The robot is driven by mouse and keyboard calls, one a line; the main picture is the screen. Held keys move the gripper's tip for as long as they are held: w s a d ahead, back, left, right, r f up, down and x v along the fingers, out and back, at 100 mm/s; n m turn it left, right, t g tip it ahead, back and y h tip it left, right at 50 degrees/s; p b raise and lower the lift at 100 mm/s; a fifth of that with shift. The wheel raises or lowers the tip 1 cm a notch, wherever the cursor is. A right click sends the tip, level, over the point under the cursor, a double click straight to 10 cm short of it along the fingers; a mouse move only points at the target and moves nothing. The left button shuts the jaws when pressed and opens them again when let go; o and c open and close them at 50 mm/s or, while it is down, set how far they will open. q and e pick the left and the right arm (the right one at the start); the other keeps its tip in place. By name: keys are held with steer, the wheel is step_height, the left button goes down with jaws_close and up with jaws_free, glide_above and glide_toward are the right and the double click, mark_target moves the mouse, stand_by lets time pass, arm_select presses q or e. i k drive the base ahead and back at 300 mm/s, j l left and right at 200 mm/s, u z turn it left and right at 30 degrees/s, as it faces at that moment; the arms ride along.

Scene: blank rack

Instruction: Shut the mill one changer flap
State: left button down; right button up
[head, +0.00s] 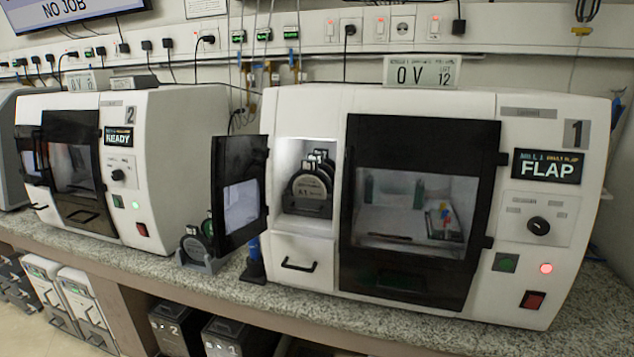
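Mill one (420,115) is the white machine on the right, marked 1, and its display (546,167) reads FLAP. Its changer flap (261,190), a black-framed door with a clear pane, stands swung open to the left of the changer opening. Inside the lit changer bay (290,150), several dark disc holders (310,185) stand in a row, the front one marked A1. The mill's larger black-framed front door (425,130) is shut. Neither of my grippers shows in the head view.
A small stand with a disc (194,248) and a blue-and-black object (253,262) stand on the speckled counter (330,312) near the open flap. Mill two (170,120) stands to the left, its display reading READY. A drawer (298,262) sits below the changer bay.

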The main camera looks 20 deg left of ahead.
mark_target(235, 160)
steer(key=i+j+z, duration=0.1)
steer(key=j+z, duration=0.35)
steer(key=j, duration=1.6)
steer(key=k+j+z, duration=0.1)
steer(key=j, duration=0.2)
steer(key=k, duration=0.3)
steer(key=i+j+z, duration=0.1)
steer(key=j, duration=0.25)
